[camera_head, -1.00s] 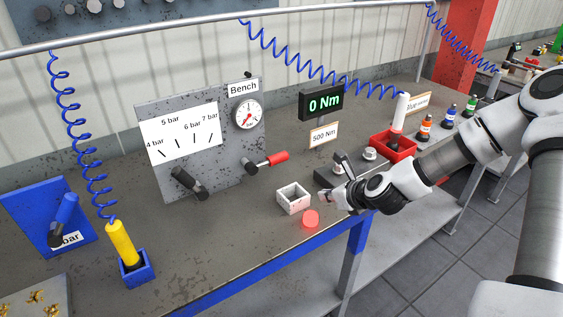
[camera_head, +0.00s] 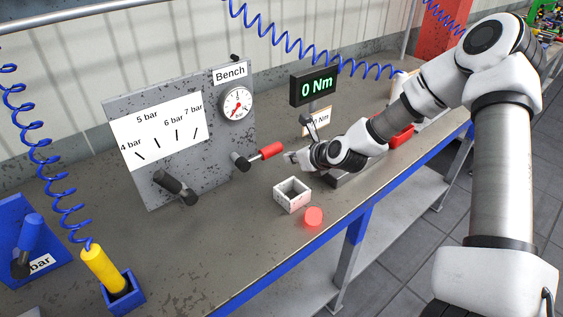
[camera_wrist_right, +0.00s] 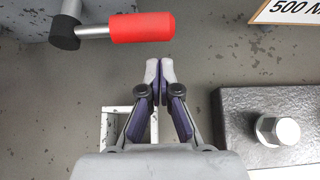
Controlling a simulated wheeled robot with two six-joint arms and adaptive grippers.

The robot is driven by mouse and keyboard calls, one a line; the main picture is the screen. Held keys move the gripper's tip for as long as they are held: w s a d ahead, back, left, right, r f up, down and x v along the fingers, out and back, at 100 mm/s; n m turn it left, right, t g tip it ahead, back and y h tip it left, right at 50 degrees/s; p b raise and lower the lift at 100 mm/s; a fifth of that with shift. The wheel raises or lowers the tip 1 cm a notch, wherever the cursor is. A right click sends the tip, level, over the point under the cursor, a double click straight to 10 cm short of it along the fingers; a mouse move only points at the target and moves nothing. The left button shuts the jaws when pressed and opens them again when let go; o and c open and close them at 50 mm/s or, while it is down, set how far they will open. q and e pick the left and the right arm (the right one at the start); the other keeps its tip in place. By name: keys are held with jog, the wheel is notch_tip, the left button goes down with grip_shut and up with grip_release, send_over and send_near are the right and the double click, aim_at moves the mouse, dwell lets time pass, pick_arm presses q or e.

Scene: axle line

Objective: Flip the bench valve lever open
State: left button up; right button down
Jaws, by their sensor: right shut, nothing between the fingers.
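The bench valve lever (camera_head: 266,152) has a red grip on a short metal rod and sticks out to the right from a dark pivot on the grey Bench panel (camera_head: 240,190). It also shows at the top of the right wrist view (camera_wrist_right: 140,28). My right gripper (camera_head: 292,157) is shut and empty, just right of the red grip in the head view. In the right wrist view its fingertips (camera_wrist_right: 160,68) are together, just below the grip's right end, with a small gap in the picture. My left gripper is not in view.
A dark block with a bolt (camera_wrist_right: 278,130) is right of my gripper. A second dark lever (camera_head: 176,187) is on the panel. A 0 Nm display (camera_head: 314,87) stands behind.

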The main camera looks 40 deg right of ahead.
aim_at(260, 156)
jog(key=x, duration=0.4)
jog(key=shift+a+f, duration=0.1)
jog(key=shift+w+f, duration=0.3)
jog(key=shift+w, duration=0.2)
jog(key=shift+s, duration=0.1)
jog(key=shift+r, duration=0.1)
